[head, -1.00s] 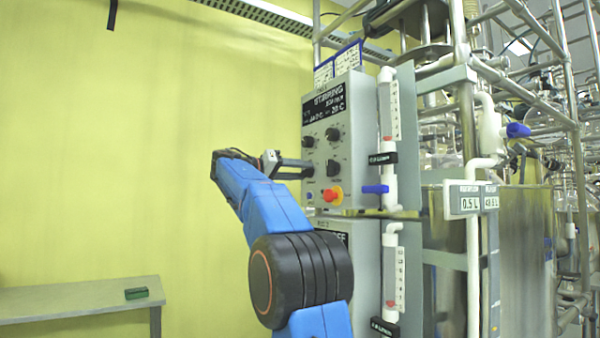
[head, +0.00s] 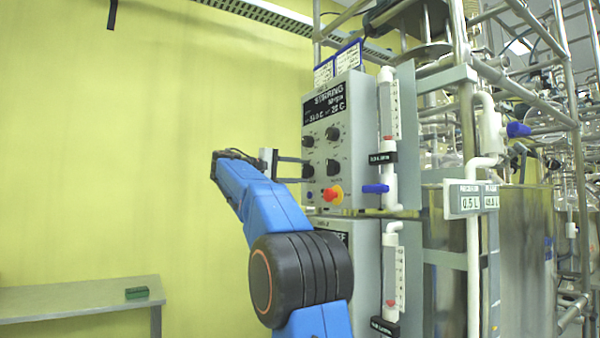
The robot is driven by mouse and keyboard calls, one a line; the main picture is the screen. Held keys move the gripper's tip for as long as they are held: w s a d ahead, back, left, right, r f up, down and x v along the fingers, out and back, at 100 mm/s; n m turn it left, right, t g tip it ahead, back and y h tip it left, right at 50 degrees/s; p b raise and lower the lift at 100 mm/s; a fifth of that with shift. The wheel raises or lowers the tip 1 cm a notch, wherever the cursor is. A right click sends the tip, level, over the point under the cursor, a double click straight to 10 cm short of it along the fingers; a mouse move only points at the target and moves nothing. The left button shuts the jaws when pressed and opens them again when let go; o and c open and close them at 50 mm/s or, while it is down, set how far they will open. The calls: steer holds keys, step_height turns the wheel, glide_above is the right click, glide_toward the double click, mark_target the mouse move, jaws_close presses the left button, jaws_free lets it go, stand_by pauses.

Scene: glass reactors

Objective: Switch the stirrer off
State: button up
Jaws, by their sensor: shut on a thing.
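The grey control box (head: 347,110) marked STIRRING stands right of centre in the head view, with a black display (head: 324,103) at its top. The display's figures are too blurred to read surely. Several black knobs are on its front. My gripper (head: 308,171) reaches the box from the left and is shut on the lower-left knob (head: 309,171). The two fingers show one above the other, and partly hide the knob. The lower-right knob (head: 333,167) and the upper knobs are clear of the gripper.
Steel framing and glassware fill the right. A bench (head: 70,298) with a green item stands at lower left. The space by the yellow wall is free.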

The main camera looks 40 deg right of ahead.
steer(key=shift+f+n, duration=0.1)
steer(key=shift+n, duration=0.8)
steer(key=o, duration=1.1)
steer(key=shift+w, duration=0.1)
steer(key=shift+c, duration=0.2)
steer(key=shift+a, duration=0.15)
steer(key=v, duration=1.7)
steer(key=shift+a, duration=0.1)
steer(key=shift+f, duration=0.1)
